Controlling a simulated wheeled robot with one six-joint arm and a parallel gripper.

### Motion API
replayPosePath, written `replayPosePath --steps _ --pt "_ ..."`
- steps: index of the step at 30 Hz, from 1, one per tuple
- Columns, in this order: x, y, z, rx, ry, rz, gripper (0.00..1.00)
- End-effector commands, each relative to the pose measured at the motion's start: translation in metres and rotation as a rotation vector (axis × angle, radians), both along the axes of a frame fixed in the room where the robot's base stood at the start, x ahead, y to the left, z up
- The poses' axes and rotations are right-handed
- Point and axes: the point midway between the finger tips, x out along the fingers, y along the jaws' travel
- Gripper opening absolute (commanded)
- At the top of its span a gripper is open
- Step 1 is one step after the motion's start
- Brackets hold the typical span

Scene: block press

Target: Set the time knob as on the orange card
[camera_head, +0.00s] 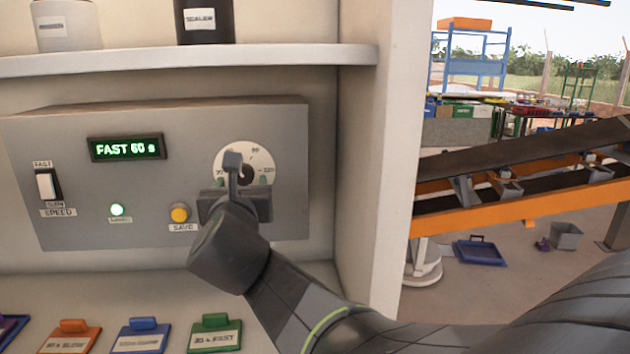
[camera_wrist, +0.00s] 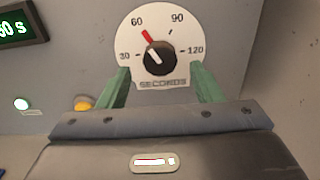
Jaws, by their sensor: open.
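The time knob (camera_wrist: 160,57) is black, on a white round dial (camera_wrist: 124,42) marked 30, 60, 90 and 120 seconds. Its white mark points up-left, in line with a red pointer near 60. In the head view the dial (camera_head: 262,160) is partly hidden by my arm. My gripper (camera_wrist: 160,72) is open, its green fingers below and either side of the knob, apparently not touching it. It also shows in the head view (camera_head: 242,182). The orange card (camera_head: 69,338) lies at lower left; its small text is blurred and seems to end in SLOW. The display (camera_head: 126,148) reads FAST 60 s.
The panel (camera_head: 90,210) also has a white speed switch (camera_head: 47,185), a lit green lamp (camera_head: 117,210) and a yellow SAVE button (camera_head: 180,213). Blue (camera_head: 140,338) and green (camera_head: 215,336) cards lie beside the orange one. A shelf (camera_head: 190,60) overhangs the panel.

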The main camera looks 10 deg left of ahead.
Motion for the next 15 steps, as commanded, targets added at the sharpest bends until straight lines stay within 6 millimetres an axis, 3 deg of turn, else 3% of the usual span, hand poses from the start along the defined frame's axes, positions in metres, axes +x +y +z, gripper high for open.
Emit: replayPosePath --steps 6,15 --pt "0.026 0.006 0.0 -0.001 0.001 -0.001 0.59" --pt "0.034 0.008 0.0 0.0 0.001 0.0 0.59"
